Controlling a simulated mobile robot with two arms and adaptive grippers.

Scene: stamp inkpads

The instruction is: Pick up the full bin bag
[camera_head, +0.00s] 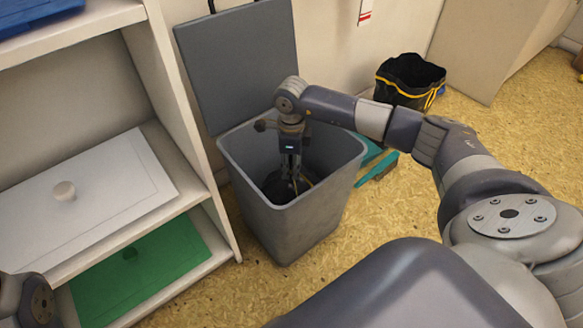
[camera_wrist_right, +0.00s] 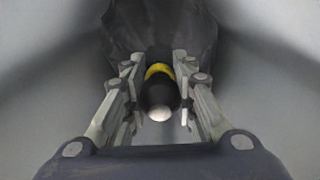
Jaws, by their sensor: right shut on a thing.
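The bin bag is black and sits low inside a grey bin (camera_head: 305,232) with its lid (camera_head: 240,60) raised. In the head view only a dark part of the bag (camera_head: 272,188) shows past the fingers. In the right wrist view, its dark body (camera_wrist_right: 145,28) is beyond the fingers, and a black piece with a yellow band (camera_wrist_right: 158,72) and a pale end lies between them. My right gripper (camera_head: 291,184) reaches down into the bin and is shut on this piece. Its fingers also show in the wrist view (camera_wrist_right: 159,95). Only part of my left arm shows at the lower left.
A white shelf unit (camera_head: 190,120) stands close left of the bin, with a white board (camera_head: 110,190) and a green board (camera_head: 150,275). A second black bag with a yellow edge (camera_head: 405,80) stands behind right. A teal dustpan (camera_head: 375,165) lies beside the bin.

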